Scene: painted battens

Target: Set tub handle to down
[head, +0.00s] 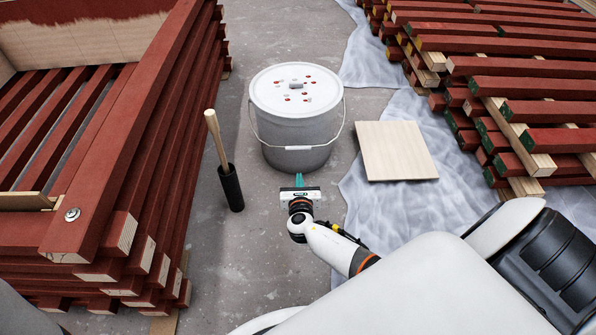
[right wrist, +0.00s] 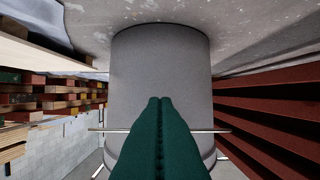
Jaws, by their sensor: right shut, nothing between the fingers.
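The tub (head: 290,130) is a pale grey bucket with a white lid (head: 275,97) spotted with red. Its thin wire handle (head: 337,133) hangs across the tub's front, below the rim, with a white grip (head: 298,148) in the middle. I cannot tell whether the grip touches the wall. My right gripper (head: 299,181) is shut and empty, just in front of the tub. In the right wrist view its green fingers (right wrist: 160,105) point at the tub wall (right wrist: 160,65). The handle (right wrist: 112,130) crosses there, its middle hidden by the fingers. My left gripper is out of view.
A wooden-handled tool with a black lower part (head: 231,187) stands left of the tub. A pale board (head: 395,150) lies to the right by plastic sheeting (head: 375,215). Red batten stacks stand at left (head: 150,150) and right (head: 530,90). Bare concrete surrounds the tub.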

